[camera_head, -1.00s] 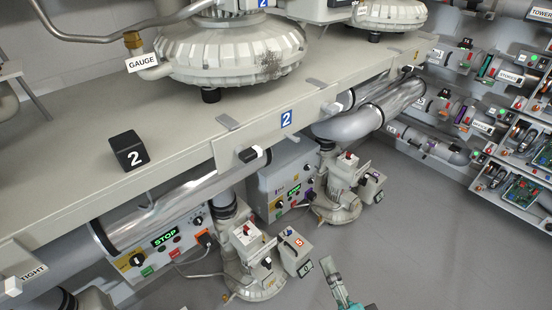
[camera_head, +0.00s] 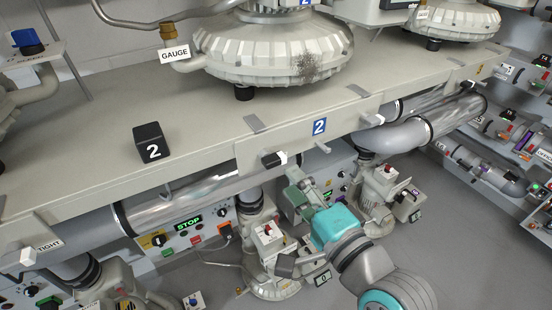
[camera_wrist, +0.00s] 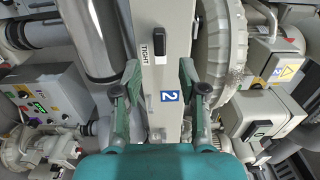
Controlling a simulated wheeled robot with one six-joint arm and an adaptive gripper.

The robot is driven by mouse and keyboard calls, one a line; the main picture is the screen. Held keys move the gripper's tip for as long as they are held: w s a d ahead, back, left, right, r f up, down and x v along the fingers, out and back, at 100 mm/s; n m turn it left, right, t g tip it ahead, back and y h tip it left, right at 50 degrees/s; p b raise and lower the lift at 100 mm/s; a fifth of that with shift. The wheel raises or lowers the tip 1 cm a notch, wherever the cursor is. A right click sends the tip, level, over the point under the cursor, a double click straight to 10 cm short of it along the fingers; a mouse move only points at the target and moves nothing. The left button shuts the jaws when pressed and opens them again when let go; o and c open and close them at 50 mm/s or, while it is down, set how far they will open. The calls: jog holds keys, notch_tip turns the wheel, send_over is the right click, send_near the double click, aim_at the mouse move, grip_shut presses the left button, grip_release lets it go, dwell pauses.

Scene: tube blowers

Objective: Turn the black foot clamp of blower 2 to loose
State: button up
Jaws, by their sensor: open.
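The black foot clamp (camera_head: 273,160) of blower 2 is on the front edge of the bench, left of the blue "2" plate (camera_head: 319,126). In the wrist view the black clamp handle (camera_wrist: 157,46) lies lengthwise along the pale rail, beside a "TIGHT" label (camera_wrist: 145,54). The blue plate also shows there (camera_wrist: 171,97). My gripper (camera_wrist: 159,72) is open and empty, its fingers on either side of the rail in the picture, with the handle just beyond the tips. In the head view my gripper (camera_head: 288,228) is below and in front of the bench edge, apart from the clamp.
The blower 2 housing (camera_head: 275,50) stands on the bench above. A black "2" cube (camera_head: 150,143) sits on the bench. A silver pipe (camera_head: 180,200) runs under the edge. Smaller pumps and a STOP panel (camera_head: 190,222) are below. Open floor lies to the right.

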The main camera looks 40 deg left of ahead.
aim_at(277, 164)
jog(key=x, duration=0.7)
jog(key=shift+w+a, duration=0.15)
jog(key=shift+a, duration=0.15)
grip_shut()
